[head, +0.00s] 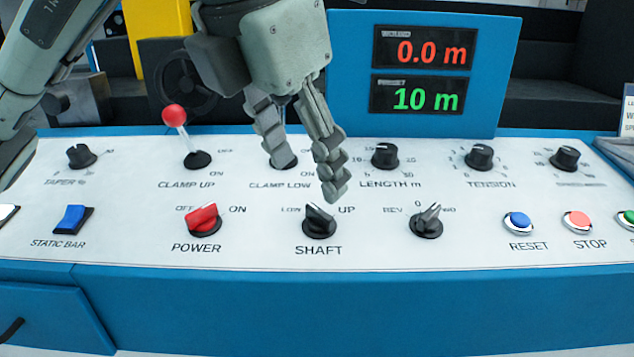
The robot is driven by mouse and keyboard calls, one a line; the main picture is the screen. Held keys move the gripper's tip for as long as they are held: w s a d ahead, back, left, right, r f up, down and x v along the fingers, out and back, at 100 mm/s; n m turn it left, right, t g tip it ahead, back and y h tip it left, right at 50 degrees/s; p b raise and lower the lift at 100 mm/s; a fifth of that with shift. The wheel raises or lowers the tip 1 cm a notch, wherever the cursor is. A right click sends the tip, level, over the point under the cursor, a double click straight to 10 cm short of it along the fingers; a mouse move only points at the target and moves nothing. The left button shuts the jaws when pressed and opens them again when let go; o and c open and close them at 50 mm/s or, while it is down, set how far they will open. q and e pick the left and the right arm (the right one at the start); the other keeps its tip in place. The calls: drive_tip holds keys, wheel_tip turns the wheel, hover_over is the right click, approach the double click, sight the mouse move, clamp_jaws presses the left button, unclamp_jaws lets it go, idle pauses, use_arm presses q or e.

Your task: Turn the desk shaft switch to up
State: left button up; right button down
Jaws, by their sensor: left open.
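The shaft switch (319,222) is a black rotary knob on the white panel top, with LOW printed to its upper left, UP to its upper right and SHAFT below. Its ridge seems to lean toward the upper left, the LOW side. My left gripper (310,177) is open and empty, with its fingers pointing down. Its right fingertip hangs just above and behind the shaft switch in the picture. Its left fingertip is in front of the clamp low lever (282,158), which it mostly hides. I cannot tell the exact gap to the switch. My right gripper is out of view.
The red power switch (203,219) is left of the shaft switch, and a REV knob (426,222) is right. The red-balled clamp up lever (174,117) stands up behind. The length knob (385,157) is right of my fingers. A display box (345,60) rises at the back.

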sight(319, 211)
use_arm(q)
drive_tip(key=x, duration=0.7)
drive_tip(key=shift+s, duration=0.15)
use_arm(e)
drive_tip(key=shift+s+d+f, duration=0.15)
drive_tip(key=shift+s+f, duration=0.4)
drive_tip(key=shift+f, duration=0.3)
use_arm(q)
drive_tip(key=shift+c, duration=0.5)
drive_tip(key=c, duration=1.1)
drive_tip(key=shift+o, duration=0.2)
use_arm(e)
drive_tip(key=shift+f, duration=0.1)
